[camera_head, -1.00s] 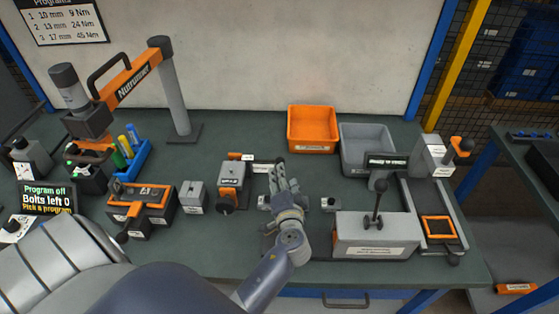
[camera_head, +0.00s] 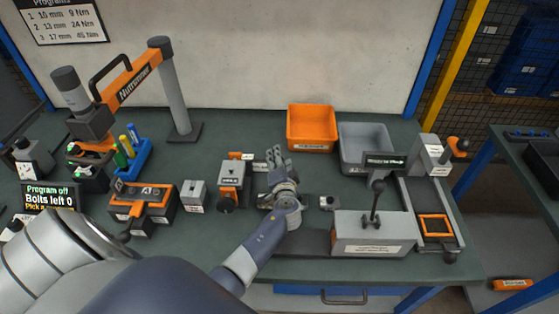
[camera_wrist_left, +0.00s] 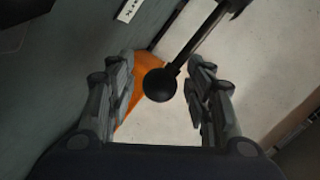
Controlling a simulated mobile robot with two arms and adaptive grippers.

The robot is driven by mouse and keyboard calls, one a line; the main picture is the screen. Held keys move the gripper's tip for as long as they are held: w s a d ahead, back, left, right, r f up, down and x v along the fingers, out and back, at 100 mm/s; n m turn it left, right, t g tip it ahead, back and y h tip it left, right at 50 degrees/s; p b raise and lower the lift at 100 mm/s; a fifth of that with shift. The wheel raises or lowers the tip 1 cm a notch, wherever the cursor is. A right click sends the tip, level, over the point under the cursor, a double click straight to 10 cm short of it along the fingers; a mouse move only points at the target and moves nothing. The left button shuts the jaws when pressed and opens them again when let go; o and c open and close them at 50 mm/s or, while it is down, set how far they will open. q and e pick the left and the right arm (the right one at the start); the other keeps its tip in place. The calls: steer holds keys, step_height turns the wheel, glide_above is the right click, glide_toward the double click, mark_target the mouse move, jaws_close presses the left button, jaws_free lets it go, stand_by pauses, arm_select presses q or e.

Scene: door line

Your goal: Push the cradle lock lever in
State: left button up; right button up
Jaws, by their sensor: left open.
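In the left wrist view a lever with a black ball knob (camera_wrist_left: 160,85) stands between the two fingers of my left gripper (camera_wrist_left: 160,95). Its dark rod runs toward the top right. The fingers are open and apart, with the knob not clasped. In the head view my left gripper (camera_head: 276,157) points toward the back wall, just right of a small orange and grey unit (camera_head: 231,180) with a black knob at its front. The hand hides what is between its fingers there, so I cannot tell how far the lever is in. My right gripper is not in view.
An orange bin (camera_head: 312,128) and a grey bin (camera_head: 364,146) stand at the back. A grey box with an upright black lever (camera_head: 376,203) stands to the right. An orange unit (camera_head: 145,202) and a small grey block (camera_head: 194,195) stand to the left.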

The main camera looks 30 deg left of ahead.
arm_select(q)
steer(key=shift+c, duration=0.6)
jaws_close()
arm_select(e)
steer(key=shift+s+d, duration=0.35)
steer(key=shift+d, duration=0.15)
arm_select(q)
steer(key=shift+s+f, duration=0.1)
steer(key=shift+s, duration=0.05)
steer(key=shift+s+a+f, duration=0.1)
steer(key=shift+s+a, duration=0.05)
steer(key=shift+a, duration=0.1)
steer(key=shift+s+a+b, duration=0.3)
steer(key=shift+s+a, duration=0.25)
steer(key=shift+a, duration=0.3)
steer(key=shift+o, duration=0.6)
jaws_free()
steer(key=shift+a, duration=0.15)
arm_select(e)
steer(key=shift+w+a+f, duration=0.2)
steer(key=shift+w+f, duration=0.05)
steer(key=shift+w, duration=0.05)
